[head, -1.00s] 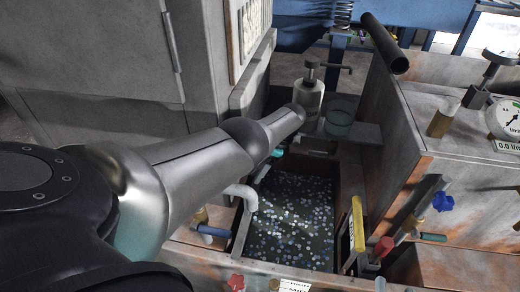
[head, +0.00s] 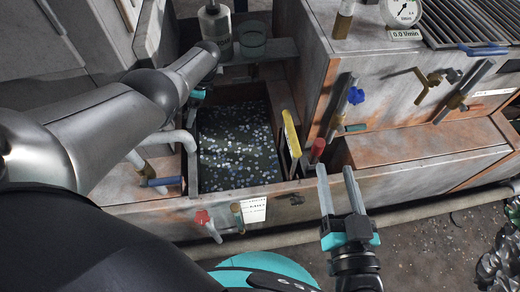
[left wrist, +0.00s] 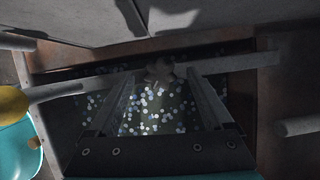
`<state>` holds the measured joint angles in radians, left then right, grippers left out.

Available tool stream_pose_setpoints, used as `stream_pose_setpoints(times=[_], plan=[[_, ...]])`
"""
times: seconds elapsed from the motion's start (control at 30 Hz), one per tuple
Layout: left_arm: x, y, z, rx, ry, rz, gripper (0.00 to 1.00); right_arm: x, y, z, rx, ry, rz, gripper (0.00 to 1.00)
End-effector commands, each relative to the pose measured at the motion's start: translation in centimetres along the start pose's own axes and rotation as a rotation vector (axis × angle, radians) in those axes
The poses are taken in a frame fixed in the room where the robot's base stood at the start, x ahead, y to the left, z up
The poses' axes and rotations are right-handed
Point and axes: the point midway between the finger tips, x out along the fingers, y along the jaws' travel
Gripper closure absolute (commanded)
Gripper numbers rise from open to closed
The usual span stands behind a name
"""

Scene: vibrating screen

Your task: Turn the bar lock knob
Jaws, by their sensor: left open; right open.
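In the left wrist view a grey bar (left wrist: 240,63) runs across, with a small dark knob-like piece (left wrist: 160,70) at its middle; I cannot tell for sure that this is the bar lock knob. My left gripper (left wrist: 158,78) is open, its two fingers on either side of that piece, with no clear contact. In the head view my left arm hides most of this spot; only a bit of teal shows past the arm's end. My right gripper (head: 337,172) is open and empty, in front of the machine's front edge.
A tank (head: 238,145) of dark liquid with pale specks lies below the left gripper. A yellow-edged plate (head: 291,134), a red knob (head: 317,150) and a blue knob (head: 356,96) stand right of it. A bottle (head: 215,25) stands behind.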

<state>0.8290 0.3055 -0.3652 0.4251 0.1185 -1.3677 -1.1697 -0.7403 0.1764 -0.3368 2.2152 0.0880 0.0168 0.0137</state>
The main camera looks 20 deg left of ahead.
Motion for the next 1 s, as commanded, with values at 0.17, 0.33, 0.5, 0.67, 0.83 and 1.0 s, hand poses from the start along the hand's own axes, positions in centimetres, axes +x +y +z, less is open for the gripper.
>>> stream_pose_setpoints(times=[0.17,0.33,0.5,0.67,0.83,1.0], plan=[[-0.3,0.3,0.3,0.149,-0.003,-0.060,0.16,-0.2,-0.5,-2.4,0.001,0.000,0.000,0.48],[-0.3,0.5,0.3,0.320,-0.002,-0.131,0.16,-0.4,-0.9,-4.2,0.001,0.000,0.000,0.48],[-0.2,0.7,0.4,0.528,-0.002,-0.218,0.16,-0.5,-1.2,-5.7,0.001,0.000,0.000,0.48],[-0.6,0.8,0.4,0.679,0.000,-0.282,0.16,-0.6,-1.4,-6.8,0.001,0.000,0.000,0.48],[-2.8,1.3,0.7,0.672,0.000,-0.278,0.16,-0.8,-1.8,-8.7,0.001,0.000,0.000,0.48],[-5.0,1.9,0.9,0.670,0.000,-0.277,0.16,-1.0,-2.2,-10.5,0.001,0.000,0.000,0.48]])
